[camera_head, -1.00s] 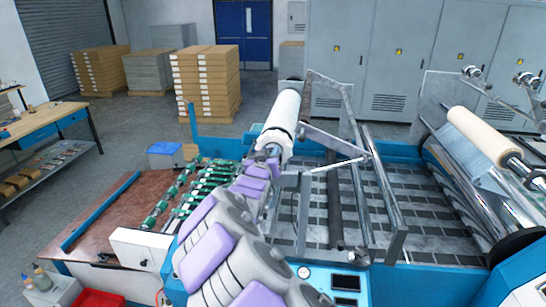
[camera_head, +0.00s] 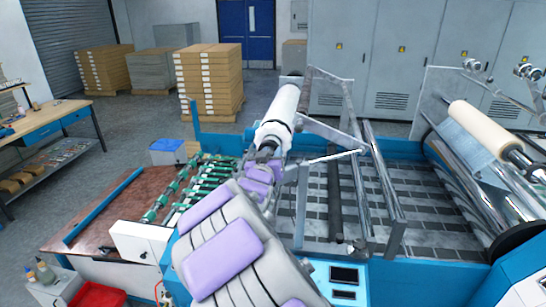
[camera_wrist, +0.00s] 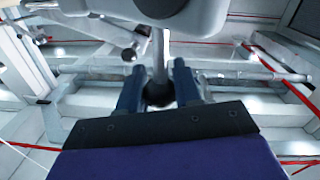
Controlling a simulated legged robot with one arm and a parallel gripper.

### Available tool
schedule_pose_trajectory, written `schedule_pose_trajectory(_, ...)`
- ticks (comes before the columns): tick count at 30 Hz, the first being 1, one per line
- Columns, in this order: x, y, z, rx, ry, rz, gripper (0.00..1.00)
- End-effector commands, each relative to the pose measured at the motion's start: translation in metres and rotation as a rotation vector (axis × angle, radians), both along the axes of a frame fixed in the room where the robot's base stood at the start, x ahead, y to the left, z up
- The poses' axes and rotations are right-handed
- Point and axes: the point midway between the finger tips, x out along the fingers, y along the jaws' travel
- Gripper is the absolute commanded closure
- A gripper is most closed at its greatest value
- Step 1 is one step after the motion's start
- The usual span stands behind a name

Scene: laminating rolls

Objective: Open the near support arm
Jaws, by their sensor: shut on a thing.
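In the wrist view, my gripper (camera_wrist: 158,88) has its two dark blue fingers on either side of a dark ball knob (camera_wrist: 158,94) and is shut on it. A grey stem runs up from the knob to a rounded grey part of the near support arm (camera_wrist: 185,14). In the head view, my gripper (camera_head: 268,152) is small at the near end of the white roll (camera_head: 278,115). My grey and purple arm hides most of the near support arm there, and the knob cannot be made out.
The blue laminating machine has a slatted bed (camera_head: 420,205) with metal frame bars (camera_head: 383,185) to the right of my arm. A cream roll (camera_head: 482,130) sits at the right. A brown feed table (camera_head: 110,210) with green rollers is at the left. Boxes stand on pallets behind.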

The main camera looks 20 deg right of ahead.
Motion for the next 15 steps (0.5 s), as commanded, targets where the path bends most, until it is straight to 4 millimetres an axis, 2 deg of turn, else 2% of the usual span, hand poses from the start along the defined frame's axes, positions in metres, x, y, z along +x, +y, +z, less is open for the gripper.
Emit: schedule_pose_trajectory(15, -0.0090, 0.0041, -0.0024, -0.003, 0.006, 0.102, 1.00)
